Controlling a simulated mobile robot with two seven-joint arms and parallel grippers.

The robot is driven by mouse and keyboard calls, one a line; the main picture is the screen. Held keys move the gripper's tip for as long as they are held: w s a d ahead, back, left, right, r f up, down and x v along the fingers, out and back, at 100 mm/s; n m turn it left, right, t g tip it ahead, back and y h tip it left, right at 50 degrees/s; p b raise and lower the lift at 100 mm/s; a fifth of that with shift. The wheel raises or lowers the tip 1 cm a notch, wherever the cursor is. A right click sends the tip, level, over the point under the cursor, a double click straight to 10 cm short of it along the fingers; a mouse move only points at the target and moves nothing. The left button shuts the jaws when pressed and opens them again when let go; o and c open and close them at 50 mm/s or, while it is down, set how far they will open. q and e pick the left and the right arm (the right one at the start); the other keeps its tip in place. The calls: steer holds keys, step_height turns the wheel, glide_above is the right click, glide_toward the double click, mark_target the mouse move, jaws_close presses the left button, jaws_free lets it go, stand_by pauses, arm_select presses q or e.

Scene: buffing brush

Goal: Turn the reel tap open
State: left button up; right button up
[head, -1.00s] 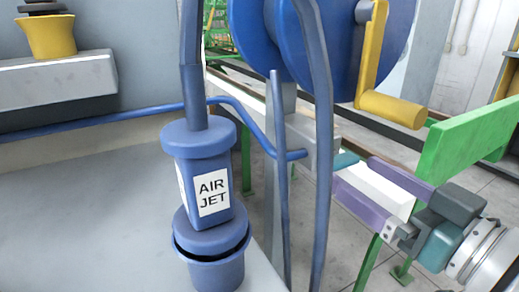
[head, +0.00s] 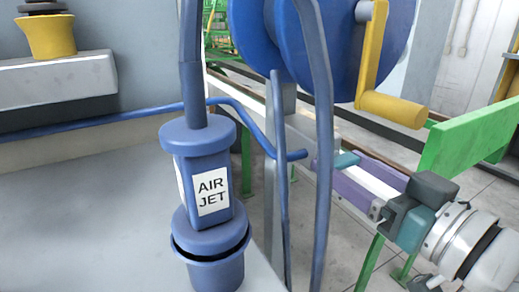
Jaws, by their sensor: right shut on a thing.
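The reel tap's teal handle (head: 347,160) shows just right of the blue pipe's end, below the blue hose reel (head: 325,50). My right gripper (head: 330,175) comes in from the right with long purple fingers. It is shut on the teal handle, and the fingers hide part of it. The tap's body is mostly hidden behind the fingers and the hanging hose. My left gripper is not in view.
A blue AIR JET holder (head: 212,190) stands on the grey bench (head: 80,210) at left. Blue hoses (head: 325,130) hang close in front of my right fingertips. A yellow crank handle (head: 394,110) and a green beam (head: 470,140) are above and right of the gripper.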

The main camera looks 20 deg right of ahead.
steer(key=c, duration=0.5)
steer(key=shift+o, duration=0.2)
steer(key=shift+r+n+p, duration=0.15)
steer(key=shift+n+p, duration=0.15)
steer(key=shift+p, duration=0.1)
steer(key=shift+n, duration=0.3)
steer(key=o, duration=1.3)
